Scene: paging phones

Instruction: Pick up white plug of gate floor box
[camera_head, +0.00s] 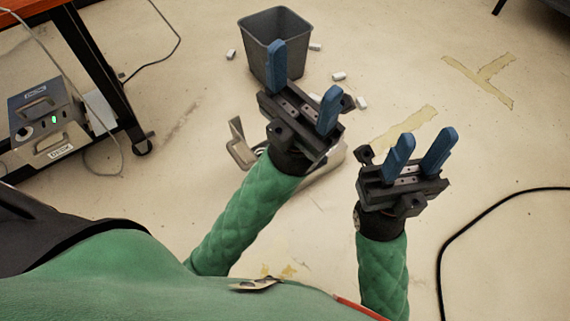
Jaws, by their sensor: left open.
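My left gripper (303,68) is open and empty, its two blue fingers wide apart, in the middle of the head view. Behind it on the floor is a beige-grey metal fitting with a raised flap (239,143), which looks like a floor box. My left gripper and forearm hide much of it. I cannot make out a white plug on it. My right gripper (428,134) is to the right, with its blue fingers apart and nothing between them.
A grey waste bin (293,72) stands behind my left gripper, with several small white pieces (339,76) around it. A black cable (440,250) curves at right. Tape marks the floor.

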